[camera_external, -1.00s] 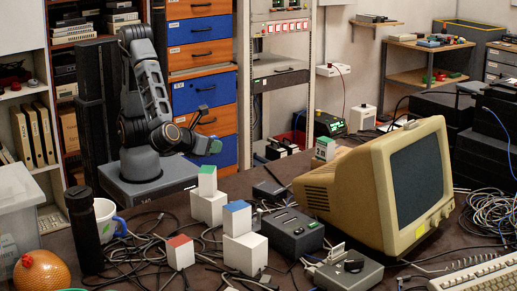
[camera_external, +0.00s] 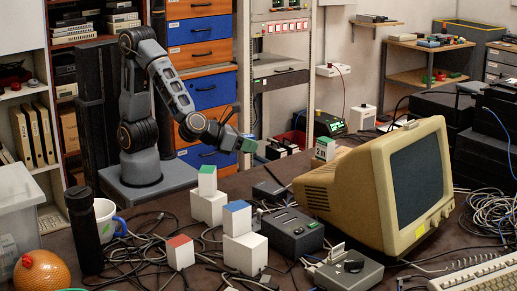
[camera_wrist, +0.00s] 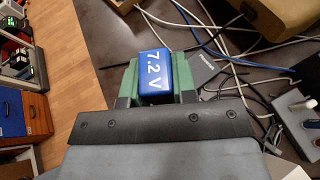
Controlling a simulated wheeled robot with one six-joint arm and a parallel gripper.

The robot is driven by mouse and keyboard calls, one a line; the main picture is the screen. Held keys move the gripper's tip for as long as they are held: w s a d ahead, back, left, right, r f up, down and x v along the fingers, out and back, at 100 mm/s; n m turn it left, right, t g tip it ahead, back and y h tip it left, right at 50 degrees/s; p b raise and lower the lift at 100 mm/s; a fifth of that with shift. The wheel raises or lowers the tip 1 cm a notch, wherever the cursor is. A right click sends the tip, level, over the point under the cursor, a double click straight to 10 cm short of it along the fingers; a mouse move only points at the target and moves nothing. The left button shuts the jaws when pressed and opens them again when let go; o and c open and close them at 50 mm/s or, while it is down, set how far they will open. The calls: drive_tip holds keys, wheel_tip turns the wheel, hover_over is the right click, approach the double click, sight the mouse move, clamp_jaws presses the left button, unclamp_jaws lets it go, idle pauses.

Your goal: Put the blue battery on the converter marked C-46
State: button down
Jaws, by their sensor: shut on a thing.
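The wrist view shows the blue battery (camera_wrist: 161,69), marked 7.2 V, between the green fingers of my gripper (camera_wrist: 163,80). In the external view the fingers hide most or all of the battery. No C-46 marking can be read.
White blocks with green (camera_external: 207,181), blue (camera_external: 237,222) and red (camera_external: 180,253) tops stand on the table. A beige monitor (camera_external: 342,190) is at the right. Loose cables cover much of the tabletop. A black cylinder (camera_external: 83,230) and a mug (camera_external: 106,221) stand at the left.

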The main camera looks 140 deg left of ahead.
drive_tip(key=b, duration=0.2)
hover_over(270, 187)
wheel_tip(270, 187, down, 6)
drive_tip(key=shift+s+d+f, duration=0.1)
drive_tip(key=shift+s+f, duration=0.05)
drive_tip(key=shift+f, duration=1.75)
drive_tip(key=shift+f, duration=0.2)
drive_tip(key=c, duration=0.9)
unclamp_jaws()
drive_tip(key=shift+r, duration=0.1)
